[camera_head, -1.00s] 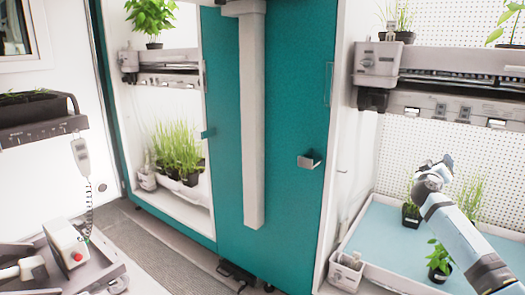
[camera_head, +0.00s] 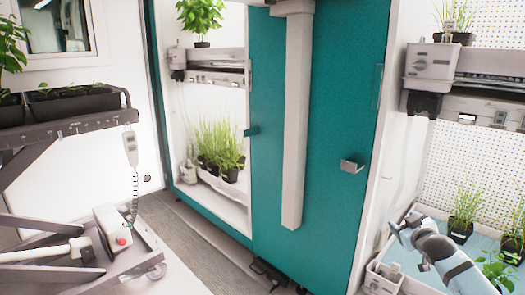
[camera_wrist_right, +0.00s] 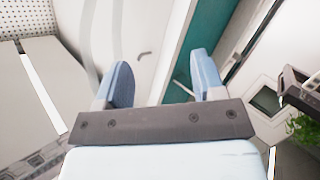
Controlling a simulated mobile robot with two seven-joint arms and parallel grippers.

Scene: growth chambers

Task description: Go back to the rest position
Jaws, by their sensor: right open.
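My right arm comes in from the lower right of the head view, and its wrist end with the right gripper (camera_head: 404,222) is in front of the right chamber's lower tray. The fingers are small and hard to make out there. In the right wrist view my right gripper (camera_wrist_right: 163,82) shows its two blue fingers wide apart with nothing between them. Beyond them are a white door and a teal panel, away from the fingers. My left gripper is not in view.
The right chamber holds a pale blue tray (camera_head: 476,240) with potted plants (camera_head: 464,212). A teal door panel (camera_head: 335,120) stands in the middle. At left is a cart (camera_head: 150,248) with a red-buttoned box (camera_head: 112,232). Grey floor (camera_head: 205,240) lies open between cart and chambers.

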